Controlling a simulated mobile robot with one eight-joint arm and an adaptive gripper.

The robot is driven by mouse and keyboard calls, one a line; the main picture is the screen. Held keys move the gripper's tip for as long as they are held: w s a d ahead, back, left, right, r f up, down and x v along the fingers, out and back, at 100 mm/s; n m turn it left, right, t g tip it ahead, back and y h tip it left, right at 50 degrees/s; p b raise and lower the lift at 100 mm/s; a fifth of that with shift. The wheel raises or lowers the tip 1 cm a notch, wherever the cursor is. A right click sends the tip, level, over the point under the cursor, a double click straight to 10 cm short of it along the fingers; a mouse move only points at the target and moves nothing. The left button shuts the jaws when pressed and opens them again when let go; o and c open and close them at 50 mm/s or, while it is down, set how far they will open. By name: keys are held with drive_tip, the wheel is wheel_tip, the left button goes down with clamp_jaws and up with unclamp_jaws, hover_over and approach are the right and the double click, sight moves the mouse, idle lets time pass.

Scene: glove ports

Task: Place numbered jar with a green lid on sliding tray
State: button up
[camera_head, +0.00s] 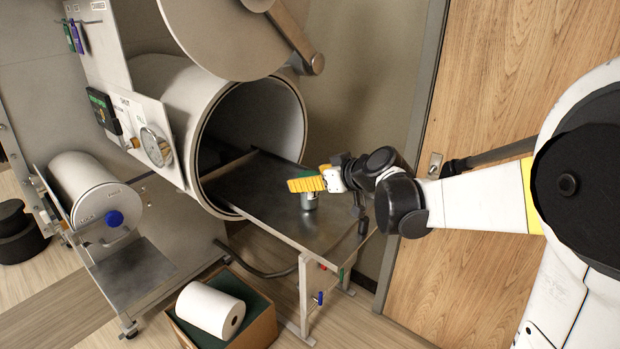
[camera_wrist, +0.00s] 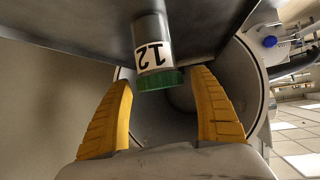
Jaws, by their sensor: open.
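The jar (camera_head: 309,201) is a grey cylinder standing upright on the sliding tray (camera_head: 262,198). The tray is a dark metal plate extending out of the round port. In the wrist view the jar (camera_wrist: 151,30) appears upside down, with a white label that seems to read 12 and a green lid (camera_wrist: 160,80). My gripper (camera_head: 306,184) is at the height of the jar's lid. Its yellow fingers (camera_wrist: 162,82) are spread apart, one on each side of the lid, with visible gaps. In the head view the fingers hide most of the lid.
The round port (camera_head: 300,110) is open, its door (camera_head: 225,35) swung up above it. A smaller cylinder port (camera_head: 92,190) with a blue knob is at the left. A box (camera_head: 265,325) with a white roll (camera_head: 210,308) is on the floor. A wooden door (camera_head: 490,90) is behind my arm.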

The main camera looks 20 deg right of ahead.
drive_tip(key=shift+r, duration=0.25)
drive_tip(key=p+v, duration=0.3)
drive_tip(key=v, duration=0.9)
drive_tip(key=s+a+f+m+g+h, duration=0.2)
drive_tip(key=s+f, duration=0.1)
drive_tip(key=s, duration=0.7)
drive_tip(key=s+a+f+m+g+h, duration=0.1)
drive_tip(key=s+a+f+m+h, duration=0.1)
drive_tip(key=s, duration=0.8)
wheel_tip(320, 180, down, 2)
drive_tip(key=shift+s+a+f+m+g+h, duration=0.1)
drive_tip(key=shift+s+a+m+g+h, duration=0.25)
drive_tip(key=shift+m+h, duration=0.2)
drive_tip(key=shift+w, duration=0.1)
